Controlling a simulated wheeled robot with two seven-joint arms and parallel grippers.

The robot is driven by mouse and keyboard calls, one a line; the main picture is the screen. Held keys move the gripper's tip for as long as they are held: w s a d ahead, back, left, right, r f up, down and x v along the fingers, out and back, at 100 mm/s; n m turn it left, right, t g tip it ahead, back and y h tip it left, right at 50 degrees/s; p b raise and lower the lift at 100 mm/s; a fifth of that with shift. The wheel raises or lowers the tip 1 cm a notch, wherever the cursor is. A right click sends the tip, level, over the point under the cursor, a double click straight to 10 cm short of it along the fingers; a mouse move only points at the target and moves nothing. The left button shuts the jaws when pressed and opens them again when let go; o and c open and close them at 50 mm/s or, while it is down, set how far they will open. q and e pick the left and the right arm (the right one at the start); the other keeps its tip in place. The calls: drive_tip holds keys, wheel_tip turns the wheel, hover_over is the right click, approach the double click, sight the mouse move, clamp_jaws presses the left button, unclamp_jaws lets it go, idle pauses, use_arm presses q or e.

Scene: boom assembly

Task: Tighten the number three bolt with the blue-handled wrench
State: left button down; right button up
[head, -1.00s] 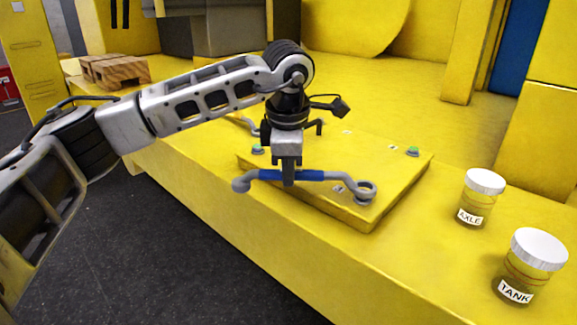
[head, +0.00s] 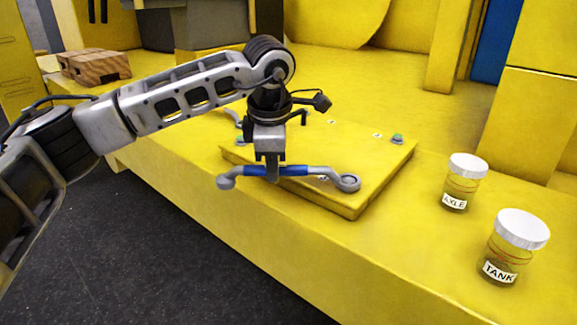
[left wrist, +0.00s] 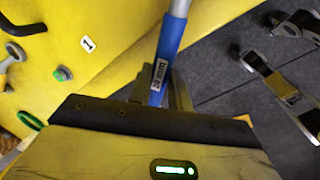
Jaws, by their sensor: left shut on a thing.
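My left gripper (head: 270,172) is shut on the blue handle of the wrench (head: 318,171). The handle, with a small size label, also shows in the left wrist view (left wrist: 166,62). The wrench lies about level across the front of the yellow plate (head: 375,180). Its right ring end (head: 347,183) overlaps the plate's near right corner, where a bolt showed earlier. The ring hides that bolt; I cannot tell whether it is seated. A green-topped bolt (head: 397,138) stands at the far right corner. No number three is readable. My right gripper is not in view.
Jars labelled AXLE (head: 465,183) and TANK (head: 515,248) stand right of the plate. Wooden blocks (head: 95,67) lie at the far left. The yellow ledge drops to dark floor.

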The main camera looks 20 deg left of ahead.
use_arm(q)
drive_tip(key=shift+w+r, duration=0.1)
drive_tip(key=shift+w, duration=0.05)
idle(0.4)
drive_tip(key=shift+w+a+m, duration=0.1)
drive_tip(key=shift+w+m, duration=0.2)
drive_tip(key=shift+w, duration=0.1)
drive_tip(key=shift+w+a+m+p, duration=0.15)
drive_tip(key=shift+w+m+p, duration=0.15)
drive_tip(key=shift+m, duration=0.1)
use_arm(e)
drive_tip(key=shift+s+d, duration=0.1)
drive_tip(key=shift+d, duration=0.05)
use_arm(q)
drive_tip(key=shift+w, duration=0.15)
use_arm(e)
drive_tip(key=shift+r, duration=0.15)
use_arm(q)
drive_tip(key=shift+w+a+m, duration=0.1)
drive_tip(key=shift+w+m, duration=0.2)
drive_tip(key=shift+m, duration=0.1)
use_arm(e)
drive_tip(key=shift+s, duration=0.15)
use_arm(q)
drive_tip(key=shift+w+p, duration=0.1)
drive_tip(key=shift+p, duration=0.25)
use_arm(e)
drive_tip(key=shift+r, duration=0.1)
